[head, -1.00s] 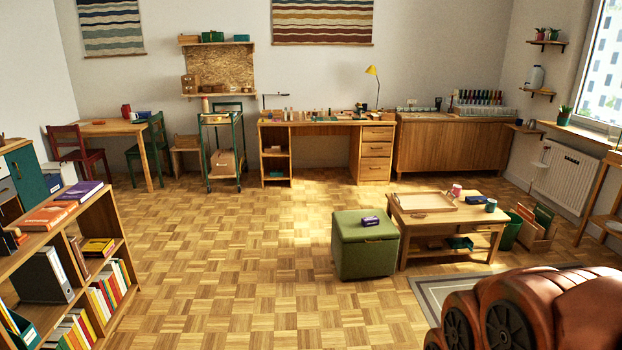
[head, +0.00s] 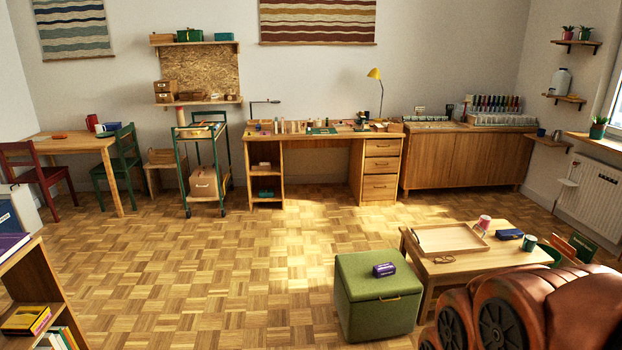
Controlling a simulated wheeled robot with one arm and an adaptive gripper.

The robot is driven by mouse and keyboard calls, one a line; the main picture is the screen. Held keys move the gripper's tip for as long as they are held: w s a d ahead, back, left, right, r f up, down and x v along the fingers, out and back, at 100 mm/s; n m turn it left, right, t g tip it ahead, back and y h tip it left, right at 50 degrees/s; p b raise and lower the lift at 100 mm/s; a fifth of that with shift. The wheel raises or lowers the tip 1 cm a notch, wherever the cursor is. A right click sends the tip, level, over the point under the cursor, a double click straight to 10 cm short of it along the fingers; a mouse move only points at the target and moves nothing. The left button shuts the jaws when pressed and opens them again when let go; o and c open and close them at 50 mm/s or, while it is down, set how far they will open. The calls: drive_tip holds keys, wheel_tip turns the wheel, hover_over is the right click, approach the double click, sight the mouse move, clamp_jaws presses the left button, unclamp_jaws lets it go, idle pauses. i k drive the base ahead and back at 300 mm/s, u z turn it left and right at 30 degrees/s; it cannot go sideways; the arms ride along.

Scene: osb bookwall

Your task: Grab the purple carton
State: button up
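A small purple carton (head: 384,270) lies on top of the green storage stool (head: 378,300), near the middle of its lid. The stool stands on the parquet floor at the lower middle right, beside the low wooden table. Part of my own arm, orange-brown with dark round joints, fills the lower right corner. My gripper is not in view. Nothing touches the carton except the stool lid beneath it.
The low table (head: 461,266) at right holds a wooden tray (head: 448,250), a pink cup (head: 483,222), a blue box (head: 509,234) and a green mug (head: 529,242). A bookshelf (head: 38,275) stands at lower left. The parquet floor (head: 210,270) between is clear.

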sight(384, 270)
drive_tip(key=i, duration=2)
drive_tip(key=u, duration=3.4)
drive_tip(key=k, duration=1.75)
drive_tip(key=z, duration=2)
